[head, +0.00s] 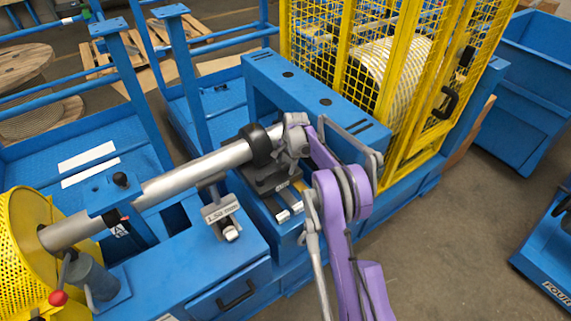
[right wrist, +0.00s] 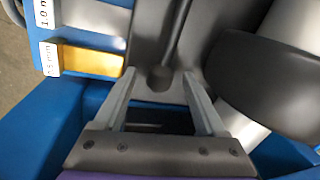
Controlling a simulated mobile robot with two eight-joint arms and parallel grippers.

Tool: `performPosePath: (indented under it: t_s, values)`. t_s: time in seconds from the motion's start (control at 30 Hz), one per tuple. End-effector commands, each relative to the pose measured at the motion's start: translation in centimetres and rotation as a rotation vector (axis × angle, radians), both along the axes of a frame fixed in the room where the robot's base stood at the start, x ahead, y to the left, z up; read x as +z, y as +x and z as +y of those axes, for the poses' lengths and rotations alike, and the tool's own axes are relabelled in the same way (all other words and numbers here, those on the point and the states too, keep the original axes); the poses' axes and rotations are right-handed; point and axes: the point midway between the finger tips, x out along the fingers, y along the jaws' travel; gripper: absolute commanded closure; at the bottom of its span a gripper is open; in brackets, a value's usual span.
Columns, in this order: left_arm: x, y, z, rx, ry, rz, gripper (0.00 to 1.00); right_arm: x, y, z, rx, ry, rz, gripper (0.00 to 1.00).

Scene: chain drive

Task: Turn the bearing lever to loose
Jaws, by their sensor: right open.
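My right gripper (head: 290,142) is at the right end of the silver shaft (head: 200,170), beside the black collar (head: 262,146). In the right wrist view my right gripper (right wrist: 165,85) is open. A dark grey part with a thin rod (right wrist: 177,35) and rounded end lies in front of and between its fingers; I cannot tell whether they touch it, or whether it is the bearing lever. The black collar (right wrist: 270,75) is close to the right finger. My left gripper is out of view.
A yellow strip (right wrist: 92,60) with labelled strips lies beside the gripper. A small grey labelled block (head: 221,210) sits on the blue bench (head: 190,262). A yellow mesh guard (head: 400,90) stands behind. Open floor (head: 440,240) lies to the right.

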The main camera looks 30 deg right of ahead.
Motion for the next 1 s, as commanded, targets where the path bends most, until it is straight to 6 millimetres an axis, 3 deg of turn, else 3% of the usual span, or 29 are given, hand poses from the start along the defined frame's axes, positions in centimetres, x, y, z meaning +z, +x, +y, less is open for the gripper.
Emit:
performPosePath:
  t_s: [0.1,0.5,1.0]
  values:
    - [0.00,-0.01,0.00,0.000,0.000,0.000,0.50,0.02,0.00,0.00,0.000,0.000,0.000,0.27]
    - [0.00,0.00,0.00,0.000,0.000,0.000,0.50,0.05,-0.01,-0.01,0.000,0.000,0.000,0.99]
    - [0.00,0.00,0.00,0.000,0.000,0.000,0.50,0.08,0.00,-0.02,0.000,0.000,0.000,1.00]
